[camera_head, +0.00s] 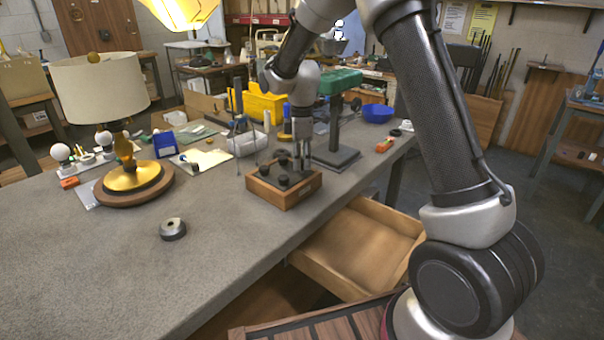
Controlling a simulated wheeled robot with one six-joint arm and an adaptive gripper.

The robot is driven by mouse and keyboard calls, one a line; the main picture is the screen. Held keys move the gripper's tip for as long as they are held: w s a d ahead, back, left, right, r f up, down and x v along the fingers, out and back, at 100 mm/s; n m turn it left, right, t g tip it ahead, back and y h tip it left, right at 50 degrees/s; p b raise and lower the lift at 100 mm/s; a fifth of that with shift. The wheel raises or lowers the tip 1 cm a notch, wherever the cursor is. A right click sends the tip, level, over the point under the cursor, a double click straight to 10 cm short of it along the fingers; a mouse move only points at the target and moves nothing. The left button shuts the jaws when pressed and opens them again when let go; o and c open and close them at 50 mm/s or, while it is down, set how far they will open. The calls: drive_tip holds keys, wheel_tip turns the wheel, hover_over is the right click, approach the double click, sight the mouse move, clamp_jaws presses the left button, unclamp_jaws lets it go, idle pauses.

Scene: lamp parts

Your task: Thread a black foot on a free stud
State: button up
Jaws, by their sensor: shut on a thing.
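A small wooden box (292,196) stands near the right edge of the bench and holds several black feet, one of them a dark knob (283,180) near the front. My gripper (302,163) reaches down over the back right of this box. Its fingers look closed, and it appears shut on a black foot that is mostly hidden between the fingertips. I cannot tell whether that foot is clear of the box. I cannot make out a free stud at this size.
A lamp with a white shade (98,88) and brass base stands at left. A grey ring (172,229) lies on the bare front of the bench (110,265). A dark post stand (335,157) is right of the box. An open drawer (360,246) juts out below.

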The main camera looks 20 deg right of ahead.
drive_tip(key=shift+o, duration=0.2)
drive_tip(key=shift+f, duration=0.6)
idle(1.0)
drive_tip(key=c, duration=0.3)
clamp_jaws()
drive_tip(key=shift+s+f, duration=0.15)
drive_tip(key=shift+f, duration=0.05)
drive_tip(key=m, duration=0.7)
drive_tip(key=shift+f, duration=0.1)
drive_tip(key=shift+s, duration=0.1)
